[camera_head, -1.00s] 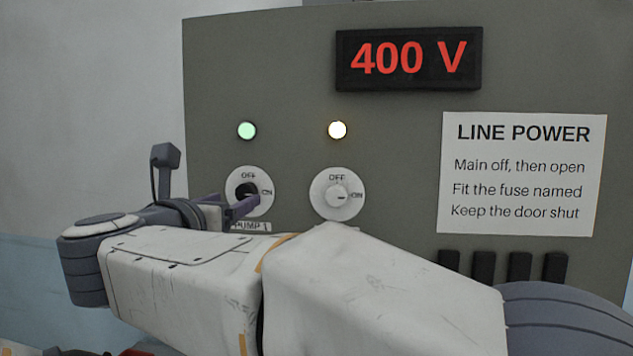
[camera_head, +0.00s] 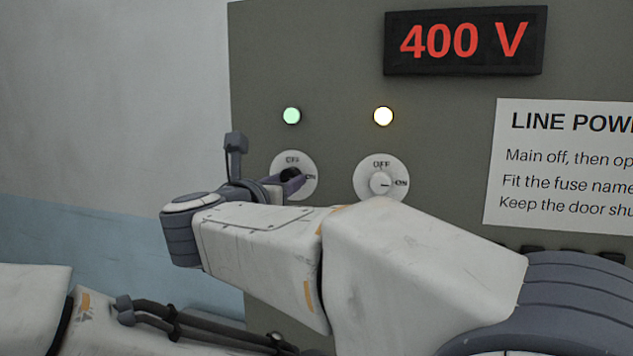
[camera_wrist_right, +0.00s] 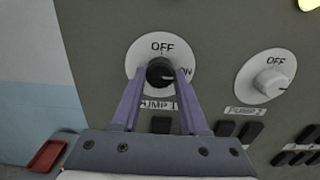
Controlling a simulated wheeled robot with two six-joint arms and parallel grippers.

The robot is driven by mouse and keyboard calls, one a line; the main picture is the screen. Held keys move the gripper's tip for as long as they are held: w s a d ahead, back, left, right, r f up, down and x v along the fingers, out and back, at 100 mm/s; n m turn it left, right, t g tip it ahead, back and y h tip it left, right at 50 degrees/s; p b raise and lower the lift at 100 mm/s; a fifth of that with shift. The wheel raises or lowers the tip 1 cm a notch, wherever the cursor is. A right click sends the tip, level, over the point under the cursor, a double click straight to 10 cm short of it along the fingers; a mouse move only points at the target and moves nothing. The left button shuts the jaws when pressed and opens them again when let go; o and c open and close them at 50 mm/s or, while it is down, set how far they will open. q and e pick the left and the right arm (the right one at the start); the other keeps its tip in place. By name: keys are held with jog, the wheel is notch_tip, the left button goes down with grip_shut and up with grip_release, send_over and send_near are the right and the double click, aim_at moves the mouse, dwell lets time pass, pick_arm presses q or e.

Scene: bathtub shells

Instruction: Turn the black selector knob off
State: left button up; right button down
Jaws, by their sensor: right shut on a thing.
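The black selector knob (camera_wrist_right: 158,65) sits on a round white dial marked OFF at the top and ON at the right, above a PUMP 1 label. In the head view the knob (camera_head: 289,173) is partly covered by my right gripper (camera_head: 292,184). In the right wrist view my right gripper (camera_wrist_right: 161,74) has its two purple fingers on either side of the knob, shut on it. The knob's pointer is too small and covered to read surely. My left gripper is not in view.
A white knob (camera_head: 380,183) on a similar dial is to the right, pointing toward ON. A green lamp (camera_head: 291,116) and a lit yellowish lamp (camera_head: 383,116) are above the dials. The display (camera_head: 464,41) reads 400 V. A red object (camera_wrist_right: 46,156) lies low at left.

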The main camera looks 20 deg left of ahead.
jog(key=n+b, duration=0.1)
jog(key=n, duration=0.6)
jog(key=shift+d+n, duration=0.1)
jog(key=shift+n, duration=0.2)
jog(key=n+p, duration=0.1)
jog(key=n, duration=0.3)
jog(key=shift+r+n, duration=0.15)
jog(key=shift+n, duration=0.15)
jog(key=n+p, duration=0.1)
jog(key=n, duration=0.2)
jog(key=shift+n+p, duration=0.6)
jog(key=shift+n, duration=0.7)
